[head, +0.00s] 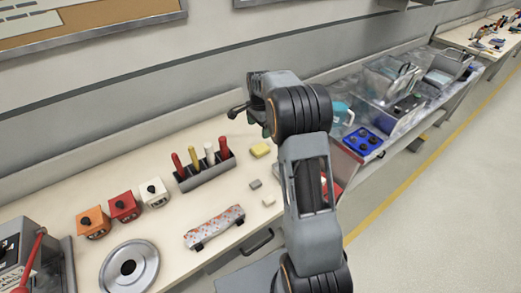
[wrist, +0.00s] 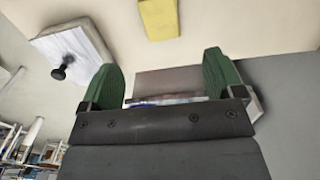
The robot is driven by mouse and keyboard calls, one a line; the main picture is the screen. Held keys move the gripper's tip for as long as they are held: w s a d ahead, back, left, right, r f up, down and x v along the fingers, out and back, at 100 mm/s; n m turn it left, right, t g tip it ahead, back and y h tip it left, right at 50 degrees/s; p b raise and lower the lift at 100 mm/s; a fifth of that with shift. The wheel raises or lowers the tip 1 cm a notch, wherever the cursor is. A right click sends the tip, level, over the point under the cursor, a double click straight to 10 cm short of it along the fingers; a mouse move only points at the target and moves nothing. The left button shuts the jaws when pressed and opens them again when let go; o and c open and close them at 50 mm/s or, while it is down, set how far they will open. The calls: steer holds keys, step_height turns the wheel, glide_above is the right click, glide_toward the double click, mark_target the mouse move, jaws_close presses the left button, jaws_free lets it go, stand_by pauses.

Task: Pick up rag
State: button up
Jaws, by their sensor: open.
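A red-and-white patterned strip (head: 214,226) lies near the front edge of the workbench in the head view. It looks like cloth over a narrow dark-ended piece, and it is the only thing that looks like a rag. It is not recognisable in the wrist view. My gripper (wrist: 160,63) has two green fingers spread apart, with nothing seen held between them. In the head view my arm rises to the right of the strip, and its end is over the back of the bench, away from the strip.
A yellow block (head: 260,150) also shows in the wrist view (wrist: 158,18). A rack of coloured handles (head: 206,171), orange (head: 93,222), red (head: 124,207) and white (head: 154,193) knobbed boxes and a metal disc (head: 129,269) share the bench (head: 70,190). Open floor (head: 440,200) lies right.

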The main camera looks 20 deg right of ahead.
mark_target(260, 148)
step_height(260, 148, down, 11)
steer(key=shift+d+f+p, duration=0.1)
steer(key=shift+f+p, duration=0.1)
steer(key=shift+p, duration=0.7)
steer(key=c, duration=1)
